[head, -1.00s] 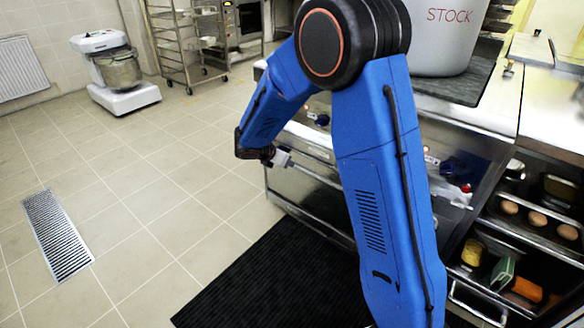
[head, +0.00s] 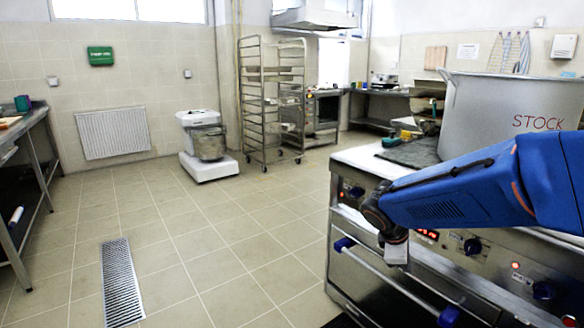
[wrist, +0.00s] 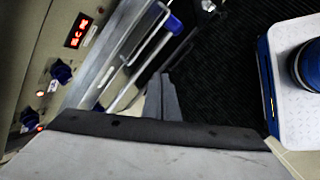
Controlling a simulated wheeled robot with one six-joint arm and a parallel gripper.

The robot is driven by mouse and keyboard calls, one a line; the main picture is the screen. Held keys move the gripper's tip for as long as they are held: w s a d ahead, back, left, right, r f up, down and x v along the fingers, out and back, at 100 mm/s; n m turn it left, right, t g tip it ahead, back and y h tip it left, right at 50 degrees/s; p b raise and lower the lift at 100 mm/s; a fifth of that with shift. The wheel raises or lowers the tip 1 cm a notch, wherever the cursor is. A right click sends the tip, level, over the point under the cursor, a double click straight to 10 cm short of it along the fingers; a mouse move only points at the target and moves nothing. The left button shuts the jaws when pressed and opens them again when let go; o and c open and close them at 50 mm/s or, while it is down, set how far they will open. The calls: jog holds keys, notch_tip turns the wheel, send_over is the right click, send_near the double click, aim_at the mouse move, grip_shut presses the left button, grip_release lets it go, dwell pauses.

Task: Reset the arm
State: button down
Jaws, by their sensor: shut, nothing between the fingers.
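My blue arm reaches in from the right edge of the head view. My gripper (head: 396,252) hangs at its end, in front of the stove's (head: 345,268) control panel and near the oven door handle. In the wrist view, my gripper (wrist: 163,98) points down over the dark floor mat (wrist: 225,70), its fingers shut with nothing between them. The stove's red display (wrist: 78,32) and blue knobs are to its left, with the oven handle (wrist: 150,45) close by. From these views I cannot tell the exact gap between gripper and handle.
A large grey stockpot (head: 490,115) marked STOCK stands on the stove, partly behind my arm. A rack trolley (head: 270,100), a mixer (head: 207,145) and a side table (head: 30,165) stand farther off. The tiled floor on the left, with a drain grate (head: 120,280), is clear.

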jog(key=s+a+r+m+y, duration=0.1)
jog(key=s+m, duration=0.5)
jog(key=s, duration=0.6)
jog(key=s+a+r+m+t+y, duration=0.1)
jog(key=s+m+y, duration=0.3)
jog(key=s, duration=0.9)
jog(key=shift+r+m+t, duration=0.3)
jog(key=shift+r+m, duration=0.45)
jog(key=shift+m, duration=0.95)
